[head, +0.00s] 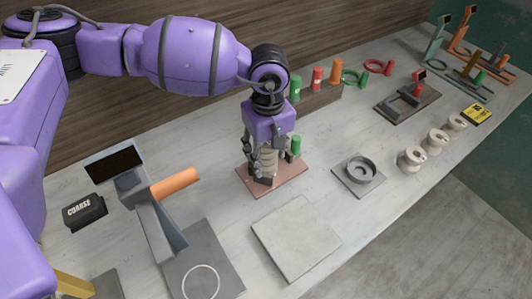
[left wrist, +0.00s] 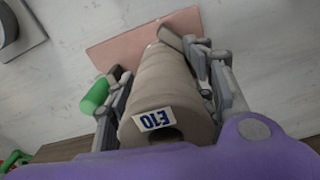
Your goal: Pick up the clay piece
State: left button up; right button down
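The clay piece (head: 267,160) looks like a beige-grey, ridged, upright form over a pink board (head: 292,187). In the left wrist view the clay piece (left wrist: 165,85) is a tapering body with a dark hole and a white label with blue marks that look like E10. My left gripper (head: 268,176) points down around it, with one finger on each side. The left gripper (left wrist: 155,62) shows its fingers close along both sides of the piece. Firm contact on both sides cannot be made out. Whether the base touches the board is hidden by the fingers. My right gripper is not in view.
A grey slab (head: 297,237) lies in front, and a round grey dish (head: 361,170) on a plate sits to the right. A grey stand (head: 155,215) with an orange cylinder (head: 175,182) is at left.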

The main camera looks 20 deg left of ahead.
pick_arm(q)
grip_shut()
jog(key=shift+r, duration=0.1)
